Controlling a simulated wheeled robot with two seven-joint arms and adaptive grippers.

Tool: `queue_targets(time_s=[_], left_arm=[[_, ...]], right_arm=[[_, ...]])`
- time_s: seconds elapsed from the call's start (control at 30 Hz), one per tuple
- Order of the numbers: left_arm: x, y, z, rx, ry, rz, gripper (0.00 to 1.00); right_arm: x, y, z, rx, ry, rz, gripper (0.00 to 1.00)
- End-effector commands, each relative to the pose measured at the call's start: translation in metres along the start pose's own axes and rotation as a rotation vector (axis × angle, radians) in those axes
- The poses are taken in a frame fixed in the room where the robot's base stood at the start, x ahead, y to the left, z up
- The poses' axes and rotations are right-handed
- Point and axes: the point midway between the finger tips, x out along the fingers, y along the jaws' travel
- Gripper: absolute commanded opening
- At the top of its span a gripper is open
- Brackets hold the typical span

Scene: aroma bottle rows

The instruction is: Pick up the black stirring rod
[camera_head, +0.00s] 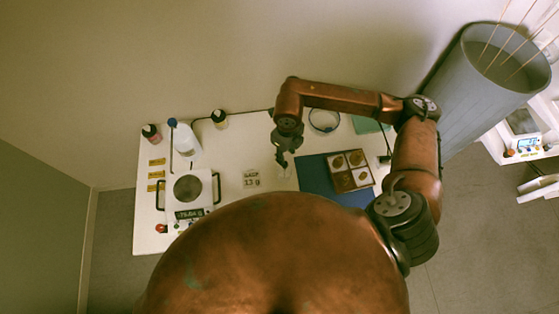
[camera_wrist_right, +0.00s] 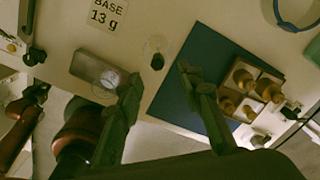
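My right gripper (camera_head: 284,163) hangs over the middle of the white table. In the right wrist view, its two fingers (camera_wrist_right: 160,92) are spread apart with nothing between them. A small clear round vessel (camera_wrist_right: 154,47) lies beyond the fingertips, with a dark spot (camera_wrist_right: 157,62) in it. I cannot tell whether that spot is an end of the black stirring rod; no rod shows plainly elsewhere. Copper links of mine and a dark end (camera_wrist_right: 38,93), perhaps my left gripper, show at the left of the wrist view. Its fingers cannot be made out. The left gripper does not show in the head view.
A scale (camera_head: 188,190) with dark handles stands on the left, near a white bottle (camera_head: 186,142) and dark-capped bottles. A "BASE 13 g" card (camera_head: 251,178) lies left of the gripper. A blue mat (camera_head: 314,173) and compartment box (camera_head: 349,183) with several bottles are right.

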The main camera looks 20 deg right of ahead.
Motion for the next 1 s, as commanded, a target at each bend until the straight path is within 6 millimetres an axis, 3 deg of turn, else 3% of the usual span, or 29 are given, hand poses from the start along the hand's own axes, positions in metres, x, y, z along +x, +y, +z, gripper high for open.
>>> queue_targets(time_s=[0.37,0.63,1.0], left_arm=[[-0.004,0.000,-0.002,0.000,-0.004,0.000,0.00],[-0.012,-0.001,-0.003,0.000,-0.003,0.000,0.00],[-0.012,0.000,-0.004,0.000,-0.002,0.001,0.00]], right_arm=[[0.037,-0.001,0.001,0.004,0.006,0.005,0.34],[0.074,0.002,0.003,0.003,0.005,0.005,0.34],[0.081,0.002,0.004,0.000,0.003,0.004,0.31]])
